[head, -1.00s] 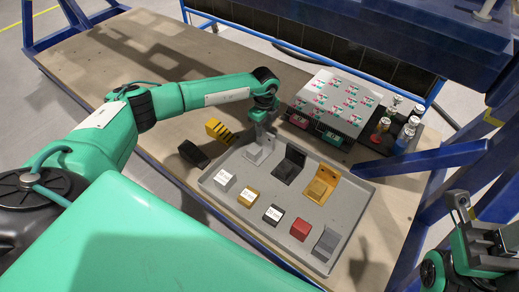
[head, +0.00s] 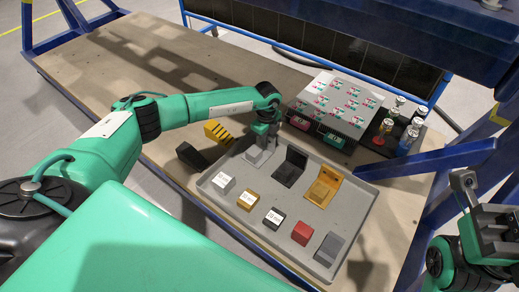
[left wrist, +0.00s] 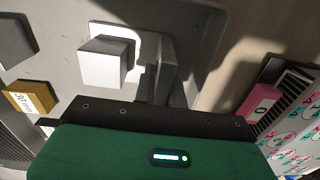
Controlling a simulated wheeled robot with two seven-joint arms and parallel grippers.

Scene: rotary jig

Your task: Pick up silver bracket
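The silver bracket (head: 254,157) lies in the back left part of the grey tray (head: 345,225). In the left wrist view it is a pale block on a flat plate (left wrist: 103,62), brightly lit. My left gripper (head: 266,140) is just behind and above the bracket, pointing down. In the left wrist view, grey finger parts (left wrist: 162,75) stand beside the block, with a visible offset from it. The finger gap cannot be made out. My right gripper (head: 468,186) is at the right edge, away from the tray, and its finger gap is unclear.
A black bracket (head: 290,167) and a gold bracket (head: 324,186) lie right of the silver one. Labelled blocks, a red block (head: 302,232) and a grey block (head: 328,248) line the tray's front. A sloped printed panel (head: 338,100) and cans (head: 408,140) stand behind.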

